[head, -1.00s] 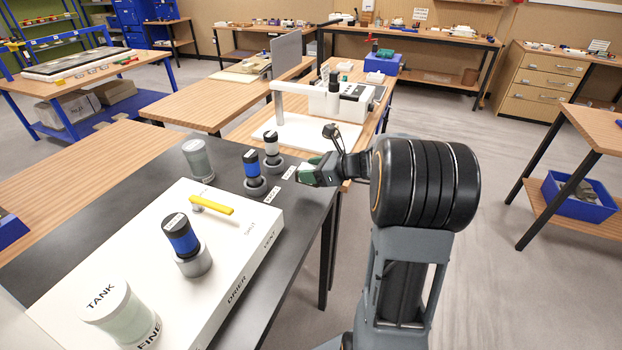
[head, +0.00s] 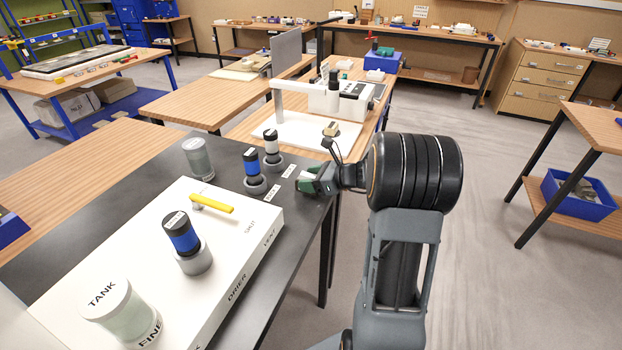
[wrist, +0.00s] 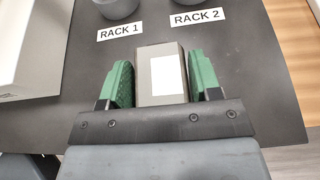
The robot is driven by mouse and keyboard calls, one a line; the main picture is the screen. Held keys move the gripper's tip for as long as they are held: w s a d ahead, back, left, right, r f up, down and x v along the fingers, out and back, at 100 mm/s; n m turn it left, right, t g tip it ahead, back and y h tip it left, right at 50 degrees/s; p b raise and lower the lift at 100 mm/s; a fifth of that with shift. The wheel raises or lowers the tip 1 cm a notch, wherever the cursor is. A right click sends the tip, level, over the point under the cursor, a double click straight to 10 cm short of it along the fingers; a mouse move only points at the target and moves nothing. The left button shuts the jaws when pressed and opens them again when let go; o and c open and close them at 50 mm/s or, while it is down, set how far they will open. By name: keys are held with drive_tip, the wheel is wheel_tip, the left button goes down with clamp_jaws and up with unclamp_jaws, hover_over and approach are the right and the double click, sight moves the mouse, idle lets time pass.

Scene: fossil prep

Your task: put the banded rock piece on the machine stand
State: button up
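My gripper (head: 308,181), with green finger pads, is low by the right edge of the dark bench. In the wrist view its fingers (wrist: 160,82) lie against both sides of a grey-brown block (wrist: 144,72) with a white patch on top. No clear bands show on this block, and I cannot tell whether it touches the bench. A small tan and brown piece (head: 331,129) sits on the white base plate (head: 300,130) of the white machine (head: 326,101) behind; its banding is too small to tell.
The white drier box (head: 240,256) carries a yellow-handled tool (head: 212,204), another cylinder (head: 181,236) and a tank jar (head: 122,312). Open floor lies right.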

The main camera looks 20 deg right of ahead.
drive_tip(key=o, duration=0.4)
drive_tip(key=shift+c, duration=0.2)
drive_tip(key=shift+r, duration=0.3)
drive_tip(key=v, duration=1.1)
drive_tip(key=s+a+n+g, duration=0.2)
drive_tip(key=a+n, duration=0.1)
drive_tip(key=a, duration=0.1)
drive_tip(key=s+a+n+g+h, duration=0.1)
drive_tip(key=s+a+n+g, duration=0.1)
drive_tip(key=a+n, duration=0.2)
drive_tip(key=s+a+n+g+h, duration=0.1)
drive_tip(key=s+a+n+g, duration=0.1)
drive_tip(key=a+n, duration=0.2)
drive_tip(key=shift+a+f+b, duration=0.3)
drive_tip(key=shift+a+b, duration=0.05)
drive_tip(key=s+a+n+h, duration=0.4)
drive_tip(key=s+n+h, duration=0.3)
drive_tip(key=n, duration=0.9)
drive_tip(key=shift+s+a+f+n, duration=0.2)
drive_tip(key=shift+s+a+n, duration=0.15)
drive_tip(key=shift+s, duration=0.45)
